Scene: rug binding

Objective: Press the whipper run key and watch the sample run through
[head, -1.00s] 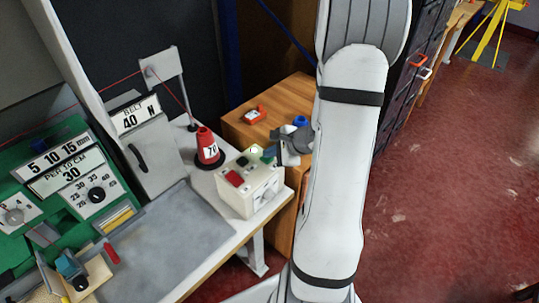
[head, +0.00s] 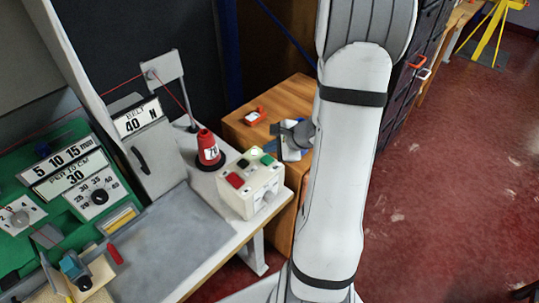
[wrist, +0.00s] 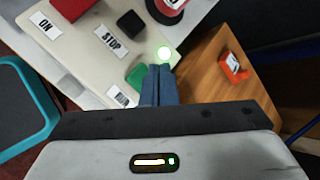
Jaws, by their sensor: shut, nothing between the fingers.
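The control box (head: 247,200) is pale, with a red key (head: 235,180) and a green key (head: 267,158) on its top. The wrist view shows its labels ON and STOP, a black key (wrist: 131,24), the green key (wrist: 137,75) and a bright, lit round lamp (wrist: 165,53). A third label near the green key is partly hidden. My gripper (wrist: 157,70) is shut and empty, its blue fingertips just right of the green key in that view; contact cannot be told. The green whipper machine (head: 60,228) stands at left. The sample cannot be made out for certain.
A red thread cone (head: 208,150) stands behind the box, its thread running up to a pulley post (head: 165,72). A grey BELT 40 N unit (head: 150,150) is left of it. A wooden cabinet (head: 245,130) holds a small red item (head: 255,116). Red floor is open at right.

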